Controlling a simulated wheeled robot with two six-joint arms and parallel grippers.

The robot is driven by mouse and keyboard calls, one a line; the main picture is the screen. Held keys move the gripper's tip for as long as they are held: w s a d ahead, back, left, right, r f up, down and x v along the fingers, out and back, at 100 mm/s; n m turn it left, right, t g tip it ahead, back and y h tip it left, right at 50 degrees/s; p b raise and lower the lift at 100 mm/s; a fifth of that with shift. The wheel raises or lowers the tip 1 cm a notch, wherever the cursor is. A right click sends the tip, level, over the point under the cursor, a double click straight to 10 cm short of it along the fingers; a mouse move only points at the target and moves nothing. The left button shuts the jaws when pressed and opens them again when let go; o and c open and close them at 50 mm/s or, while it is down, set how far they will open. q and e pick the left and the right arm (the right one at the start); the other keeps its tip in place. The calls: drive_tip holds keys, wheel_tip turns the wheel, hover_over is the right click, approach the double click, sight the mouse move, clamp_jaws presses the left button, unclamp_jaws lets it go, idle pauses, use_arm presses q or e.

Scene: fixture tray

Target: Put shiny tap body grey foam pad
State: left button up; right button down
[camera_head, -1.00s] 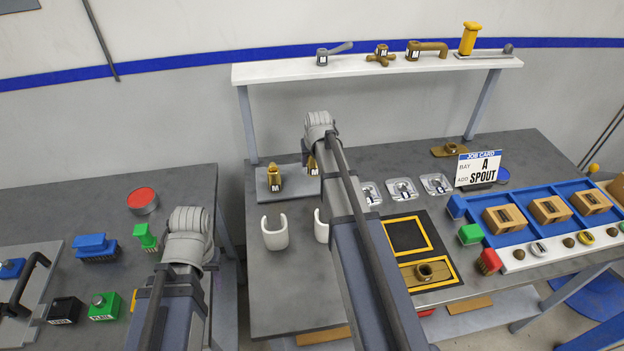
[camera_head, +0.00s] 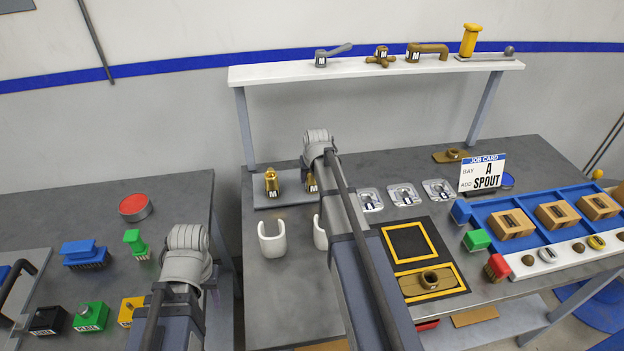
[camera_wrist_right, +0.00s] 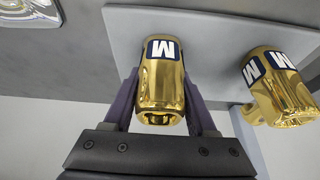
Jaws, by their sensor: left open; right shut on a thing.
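A shiny brass tap body (camera_wrist_right: 160,90) with an M label is between the fingers of my right gripper (camera_wrist_right: 162,100) in the right wrist view. In the head view, the right gripper (camera_head: 320,160) is over the grey pad (camera_head: 262,202), and its arm hides part of the held body (camera_head: 311,184). I cannot tell whether the body touches the pad. A second brass tap body (camera_head: 272,184) stands on the pad to the left; it also shows in the right wrist view (camera_wrist_right: 277,88). My left gripper (camera_head: 187,250) is apart over the left table, its fingers hidden.
A white U-shaped holder (camera_head: 272,240) stands in front of the pad; another is partly behind my right arm. Clear trays (camera_head: 402,195) and yellow-framed dark squares (camera_head: 408,243) lie to the right. A white shelf (camera_head: 375,68) stands behind. A job card (camera_head: 482,174) reads A, SPOUT.

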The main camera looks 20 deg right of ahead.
drive_tip(key=shift+f, duration=0.15)
drive_tip(key=shift+c, duration=1)
unclamp_jaws()
drive_tip(key=shift+r, duration=0.2)
drive_tip(key=p+v, duration=1.1)
drive_tip(key=v, duration=0.1)
